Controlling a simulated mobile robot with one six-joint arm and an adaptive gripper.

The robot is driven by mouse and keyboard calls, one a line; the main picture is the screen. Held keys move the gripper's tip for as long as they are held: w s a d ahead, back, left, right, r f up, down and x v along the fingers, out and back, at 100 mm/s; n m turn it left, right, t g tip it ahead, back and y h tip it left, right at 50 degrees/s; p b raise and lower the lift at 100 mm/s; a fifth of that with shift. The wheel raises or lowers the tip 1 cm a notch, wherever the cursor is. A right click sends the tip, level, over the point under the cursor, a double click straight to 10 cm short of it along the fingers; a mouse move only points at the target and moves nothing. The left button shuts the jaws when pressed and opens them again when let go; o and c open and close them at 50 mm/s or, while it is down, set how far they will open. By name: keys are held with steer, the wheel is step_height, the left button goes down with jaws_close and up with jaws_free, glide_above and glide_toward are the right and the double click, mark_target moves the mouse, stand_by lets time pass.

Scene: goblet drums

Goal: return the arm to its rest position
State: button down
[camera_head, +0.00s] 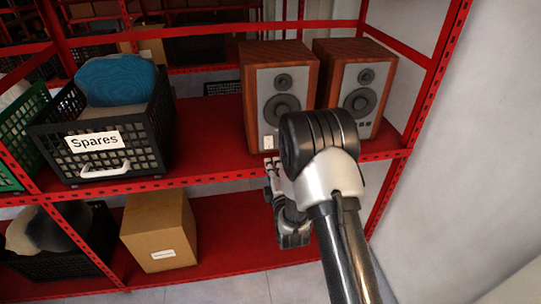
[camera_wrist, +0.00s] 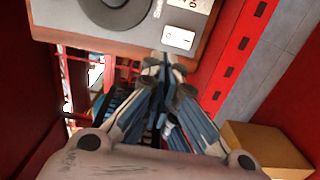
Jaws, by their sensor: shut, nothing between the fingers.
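My gripper (camera_head: 271,167) is shut and empty, close to the front edge of the red shelf, below the left speaker (camera_head: 283,103). In the wrist view my gripper's fingertips (camera_wrist: 167,62) meet just at the lower edge of the speaker (camera_wrist: 104,38); whether they touch it cannot be told. My arm (camera_head: 340,235) reaches up from the bottom of the head view and bends at a dark joint that hides part of the two speakers.
The red shelf (camera_head: 212,145) also holds a black crate (camera_head: 151,132) marked "Spares" with a blue rounded object (camera_head: 115,79). The right speaker (camera_head: 354,91) stands near a red post. A cardboard box (camera_head: 158,229) sits on the lower level. Clear floor lies in front; a pale wall (camera_head: 460,150) stands right.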

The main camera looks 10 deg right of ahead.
steer(key=shift+s, duration=0.6)
steer(key=s+r+m+g, duration=0.6)
steer(key=s+r+m, duration=0.2)
steer(key=r, duration=0.5)
steer(key=s+r+m+g, duration=0.1)
steer(key=s+m+g, duration=0.2)
steer(key=s, duration=1.2)
steer(key=s+d+r+m+g, duration=0.1)
steer(key=s+m+g, duration=0.3)
steer(key=s, duration=1.1)
steer(key=r+m, duration=0.1)
steer(key=m, duration=0.2)
steer(key=shift+s+r, duration=0.25)
steer(key=shift+s, duration=0.15)
